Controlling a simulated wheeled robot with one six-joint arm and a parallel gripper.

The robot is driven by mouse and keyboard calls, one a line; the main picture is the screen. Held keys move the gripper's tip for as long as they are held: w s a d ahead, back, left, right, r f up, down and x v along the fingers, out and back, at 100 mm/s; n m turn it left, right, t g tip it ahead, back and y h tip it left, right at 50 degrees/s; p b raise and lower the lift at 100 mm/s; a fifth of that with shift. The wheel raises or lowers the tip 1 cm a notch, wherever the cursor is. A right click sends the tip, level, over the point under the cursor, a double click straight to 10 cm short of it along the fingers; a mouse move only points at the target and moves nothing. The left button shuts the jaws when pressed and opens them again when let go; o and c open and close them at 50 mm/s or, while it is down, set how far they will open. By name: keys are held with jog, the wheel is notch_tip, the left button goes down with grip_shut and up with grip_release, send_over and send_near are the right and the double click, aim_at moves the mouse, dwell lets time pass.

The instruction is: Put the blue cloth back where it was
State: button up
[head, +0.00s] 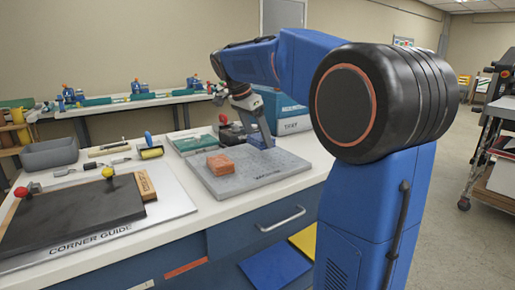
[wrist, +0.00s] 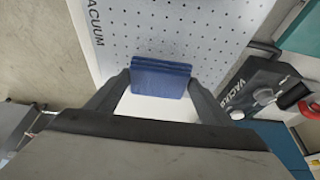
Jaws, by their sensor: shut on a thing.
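The blue cloth (wrist: 160,78) is a folded blue pad. It sits between the two fingers of my gripper (wrist: 158,88) in the wrist view, and my gripper is shut on it. In the head view the cloth (head: 262,141) shows partly, below my gripper (head: 258,132), over the far right part of the grey perforated vacuum plate (head: 235,183). I cannot tell whether it touches the plate. The plate also fills the upper part of the wrist view (wrist: 205,30).
An orange-brown block (head: 220,163) lies on the plate's left part. A blue-and-white box (head: 290,116) stands behind the plate. Left are a grey bin (head: 49,154) and a black slab (head: 75,217).

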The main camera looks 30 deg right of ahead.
aim_at(258, 147)
jog(key=shift+f, duration=2.2)
jog(key=o, duration=1)
jog(key=v, duration=1.2)
jog(key=shift+s, duration=0.1)
